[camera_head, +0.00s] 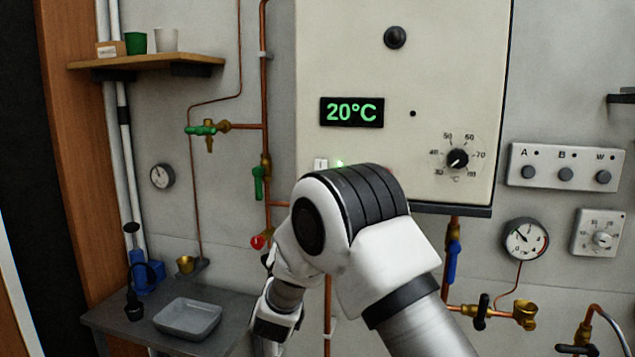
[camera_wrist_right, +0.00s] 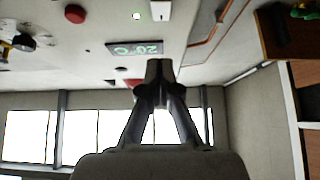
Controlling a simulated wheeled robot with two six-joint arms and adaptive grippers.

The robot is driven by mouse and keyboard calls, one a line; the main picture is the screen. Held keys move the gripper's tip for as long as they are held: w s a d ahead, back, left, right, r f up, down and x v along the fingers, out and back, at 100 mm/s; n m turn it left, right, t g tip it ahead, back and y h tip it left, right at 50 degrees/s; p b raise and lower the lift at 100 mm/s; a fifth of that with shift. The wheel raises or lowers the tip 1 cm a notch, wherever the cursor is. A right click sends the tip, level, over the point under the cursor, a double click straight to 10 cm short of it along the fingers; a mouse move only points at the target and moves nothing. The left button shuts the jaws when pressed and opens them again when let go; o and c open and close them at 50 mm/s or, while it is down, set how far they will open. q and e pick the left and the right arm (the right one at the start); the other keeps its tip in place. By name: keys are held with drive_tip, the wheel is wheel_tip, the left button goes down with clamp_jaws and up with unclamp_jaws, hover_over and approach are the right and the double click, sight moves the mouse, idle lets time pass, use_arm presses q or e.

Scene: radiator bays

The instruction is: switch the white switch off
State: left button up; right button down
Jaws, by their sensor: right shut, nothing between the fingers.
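The white switch (camera_head: 320,165) is on the front of the cream boiler casing (camera_head: 440,60), below the green 20°C display (camera_head: 352,112). A lit green lamp (camera_head: 339,164) is just right of it. Which way the switch is tipped is too small to tell. My right arm crosses the lower middle of the head view, close below the switch; its fingertips cannot be made out there. In the right wrist view my right gripper (camera_wrist_right: 158,68) is shut and empty. The switch (camera_wrist_right: 160,10) is at that view's top edge, apart from the fingertips. My left gripper is not in view.
A temperature knob (camera_head: 457,158) is on the casing, right of the display. Copper pipes with a green valve handle (camera_head: 258,182) and a red knob (camera_head: 257,242) run left of my arm. A metal bench (camera_head: 120,318) holds a grey tray (camera_head: 188,335) at lower left.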

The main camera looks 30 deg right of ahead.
drive_tip(key=w+d+r+p, duration=0.4)
drive_tip(key=w+d+p, duration=0.2)
drive_tip(key=d, duration=0.2)
drive_tip(key=shift+w, duration=0.4)
